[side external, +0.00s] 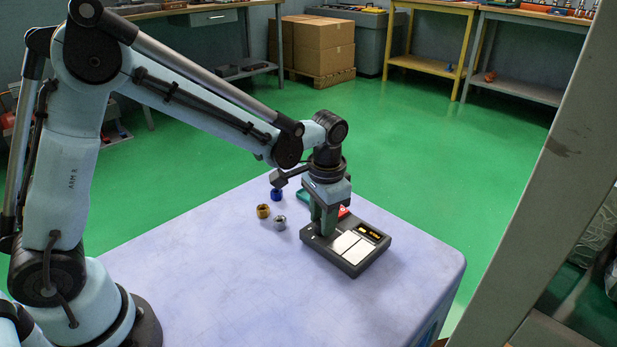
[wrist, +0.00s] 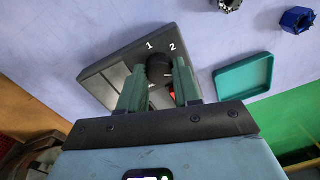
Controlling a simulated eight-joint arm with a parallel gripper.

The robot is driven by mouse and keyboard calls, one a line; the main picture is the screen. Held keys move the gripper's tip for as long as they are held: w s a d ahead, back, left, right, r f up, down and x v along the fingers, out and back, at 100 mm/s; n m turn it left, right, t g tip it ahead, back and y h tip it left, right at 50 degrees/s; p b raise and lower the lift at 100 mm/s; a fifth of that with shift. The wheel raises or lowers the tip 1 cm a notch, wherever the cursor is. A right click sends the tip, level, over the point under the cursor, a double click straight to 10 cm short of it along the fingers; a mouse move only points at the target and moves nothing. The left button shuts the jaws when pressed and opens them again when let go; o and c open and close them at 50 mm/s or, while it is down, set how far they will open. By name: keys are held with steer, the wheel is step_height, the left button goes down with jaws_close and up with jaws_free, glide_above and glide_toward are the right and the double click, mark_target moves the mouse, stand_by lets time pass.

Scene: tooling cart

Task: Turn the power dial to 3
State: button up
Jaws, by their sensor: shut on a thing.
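A black control panel (side external: 345,243) lies on the cart top near its right side, with pale labels and a small lit display. In the wrist view the panel (wrist: 104,72) shows a round black power dial (wrist: 159,66) near the numbers 1 and 2. My gripper (wrist: 160,78) is shut on the dial, one green finger on each side of it. A 3 does not show clearly, and I cannot tell the exact setting. In the side view my gripper (side external: 325,230) points down at the panel's left end and hides the dial.
A teal tray (wrist: 243,76) lies beside the panel. A blue nut (side external: 277,195), a brass nut (side external: 263,211) and a silver nut (side external: 279,223) stand to the left of my gripper. A red part (wrist: 172,89) shows by the fingers. The front of the cart top (side external: 220,285) is clear.

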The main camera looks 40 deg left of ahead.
steer(key=shift+m, duration=0.5)
steer(key=o, duration=1.1)
steer(key=shift+c, duration=0.2)
step_height(320, 180, up, 12)
steer(key=shift+d, duration=0.25)
steer(key=shift+s, duration=0.1)
steer(key=s+a+f+n+t, duration=0.1)
steer(key=s+a+n+t, duration=0.1)
steer(key=s, duration=0.4)
steer(key=s+a+f+n+t, duration=0.1)
steer(key=s+a+n+t, duration=0.1)
steer(key=s+a+t, duration=0.2)
steer(key=shift+s+a+t, duration=0.4)
steer(key=shift+s+t, duration=0.1)
steer(key=shift+s, duration=0.55)
